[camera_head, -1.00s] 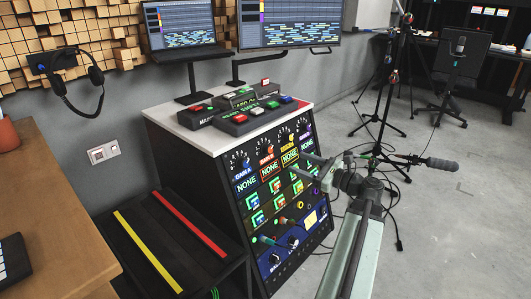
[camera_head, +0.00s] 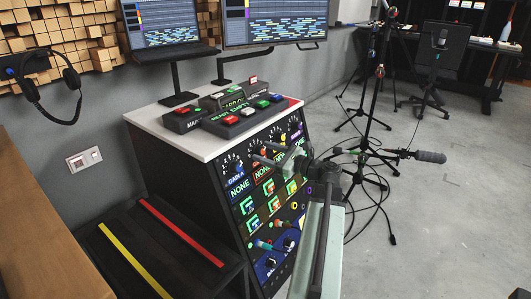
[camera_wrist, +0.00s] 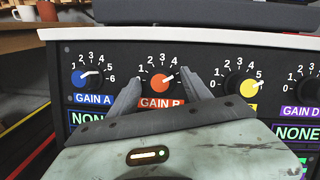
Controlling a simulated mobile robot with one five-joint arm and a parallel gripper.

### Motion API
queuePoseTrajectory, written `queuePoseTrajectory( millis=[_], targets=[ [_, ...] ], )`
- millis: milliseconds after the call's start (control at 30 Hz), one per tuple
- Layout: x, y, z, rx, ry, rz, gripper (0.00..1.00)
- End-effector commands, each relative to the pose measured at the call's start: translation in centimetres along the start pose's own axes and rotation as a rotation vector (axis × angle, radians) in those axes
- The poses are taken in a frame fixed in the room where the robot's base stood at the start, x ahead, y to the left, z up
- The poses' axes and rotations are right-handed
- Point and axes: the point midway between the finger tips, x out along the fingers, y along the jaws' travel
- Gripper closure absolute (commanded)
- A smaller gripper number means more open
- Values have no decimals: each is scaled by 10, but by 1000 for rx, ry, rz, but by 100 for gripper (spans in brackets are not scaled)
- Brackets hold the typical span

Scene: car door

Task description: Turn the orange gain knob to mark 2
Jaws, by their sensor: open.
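The orange gain knob (camera_wrist: 160,83), above the label GAIN B, is on the black panel in the wrist view. Its white pointer leans to the upper right, past the mark 4; the mark there is partly hidden by my right finger. My gripper (camera_wrist: 162,76) is open, with one finger on each side of the knob. I cannot tell whether the fingers touch it.
The blue GAIN A knob (camera_wrist: 88,77) is to the left and the yellow knob (camera_wrist: 246,87) to the right, both close to my fingers. A white-topped console (camera_head: 165,137) carries button boxes (camera_head: 240,113). A microphone stand (camera_head: 372,110) and cables are on the right.

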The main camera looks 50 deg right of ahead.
Motion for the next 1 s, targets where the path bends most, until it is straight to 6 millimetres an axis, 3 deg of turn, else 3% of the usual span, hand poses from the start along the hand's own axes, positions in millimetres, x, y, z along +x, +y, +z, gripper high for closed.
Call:
queuePoseTrajectory(
  millis=[300, 500, 1000],
  targets=[
    [4, 0, 0, 0, 0, 0, 46],
    [4, 0, 0, 0, 0, -1, 100],
    [1, -5, 1, -123, 3, 37, 100]
  ],
)
